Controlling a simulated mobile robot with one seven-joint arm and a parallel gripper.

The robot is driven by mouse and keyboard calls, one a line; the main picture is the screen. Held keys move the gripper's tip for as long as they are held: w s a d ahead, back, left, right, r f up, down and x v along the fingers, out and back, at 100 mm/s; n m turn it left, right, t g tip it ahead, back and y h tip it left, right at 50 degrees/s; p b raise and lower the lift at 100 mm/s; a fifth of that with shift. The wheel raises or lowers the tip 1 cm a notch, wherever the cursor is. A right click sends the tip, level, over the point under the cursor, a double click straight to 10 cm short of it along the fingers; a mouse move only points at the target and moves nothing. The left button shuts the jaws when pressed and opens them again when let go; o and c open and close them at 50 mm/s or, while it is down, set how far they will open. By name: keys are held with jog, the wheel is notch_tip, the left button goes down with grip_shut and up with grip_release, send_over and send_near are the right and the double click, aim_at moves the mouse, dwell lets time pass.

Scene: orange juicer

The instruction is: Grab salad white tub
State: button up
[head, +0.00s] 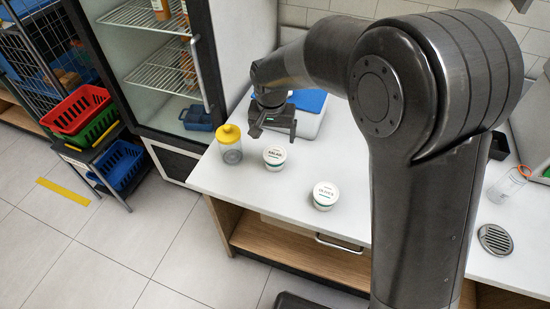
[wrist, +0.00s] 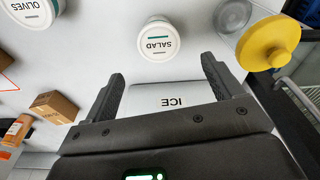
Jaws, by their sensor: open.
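The salad tub (head: 275,158) is a small round white tub with a lid lettered SALAD, standing upright on the white counter. It also shows in the wrist view (wrist: 159,40), beyond my fingertips and roughly centred between them. My gripper (head: 272,128) is above the counter just behind the tub in the head view. In the wrist view my gripper (wrist: 162,78) has its two dark fingers spread wide with nothing held between them. The tub is apart from both fingers.
A similar tub lettered OLIVES (head: 326,195) stands to the right. An ICE-lettered surface (wrist: 180,98) lies beneath my fingers. The counter (head: 260,200) is clear in front.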

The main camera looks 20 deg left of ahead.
send_over(275, 154)
jog(key=f, duration=0.5)
jog(key=shift+s+a+f, duration=0.15)
jog(key=shift+s+f, duration=0.1)
jog(key=shift+s, duration=0.1)
jog(key=shift+w+f, duration=0.25)
jog(key=shift+f, duration=1.1)
jog(key=shift+w+f, duration=0.2)
jog(key=shift+f, duration=1.1)
jog(key=shift+c, duration=0.5)
jog(key=c, duration=0.9)
